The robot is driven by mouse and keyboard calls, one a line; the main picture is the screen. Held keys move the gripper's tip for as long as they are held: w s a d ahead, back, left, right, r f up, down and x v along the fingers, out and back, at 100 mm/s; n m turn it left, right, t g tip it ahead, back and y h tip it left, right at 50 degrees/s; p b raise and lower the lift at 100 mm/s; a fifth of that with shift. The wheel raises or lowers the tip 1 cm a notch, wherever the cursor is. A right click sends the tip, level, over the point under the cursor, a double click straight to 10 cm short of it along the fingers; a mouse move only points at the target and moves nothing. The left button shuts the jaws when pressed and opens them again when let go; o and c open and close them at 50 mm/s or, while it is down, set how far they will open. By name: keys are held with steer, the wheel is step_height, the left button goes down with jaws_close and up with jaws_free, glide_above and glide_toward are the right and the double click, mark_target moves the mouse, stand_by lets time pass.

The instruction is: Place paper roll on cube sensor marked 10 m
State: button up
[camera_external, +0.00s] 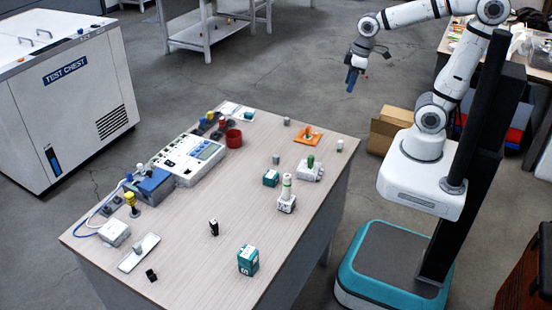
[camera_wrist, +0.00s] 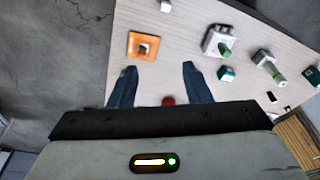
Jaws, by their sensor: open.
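A white upright roll with a green band (camera_external: 287,184), which looks like the paper roll, stands on a small white block (camera_external: 286,206) near the table's right side. It also shows in the wrist view (camera_wrist: 276,73). A teal cube with white markings (camera_external: 248,260) stands near the front of the table. A second teal cube (camera_external: 271,178) stands just behind and left of the roll. The markings are too small to read, so I cannot tell which is 10 m. My gripper (camera_external: 352,80) is open and empty, high beyond the table's right edge. Its fingers (camera_wrist: 155,88) show in the wrist view.
A white block with a green cylinder (camera_external: 310,170) and an orange piece (camera_external: 308,137) stand near the table's right edge. A meter box (camera_external: 188,160) and a red cup (camera_external: 233,138) are at the left and back. A small black object (camera_external: 213,228) stands mid-table.

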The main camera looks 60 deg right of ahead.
steer(key=s+d+f+m+h, duration=0.1)
steer(key=s+d+m, duration=0.3)
steer(key=shift+s+d+m+t, duration=0.2)
steer(key=shift+d+m+t, duration=0.1)
steer(key=shift+d+m, duration=0.1)
steer(key=shift+a, duration=0.1)
stand_by(0.8)
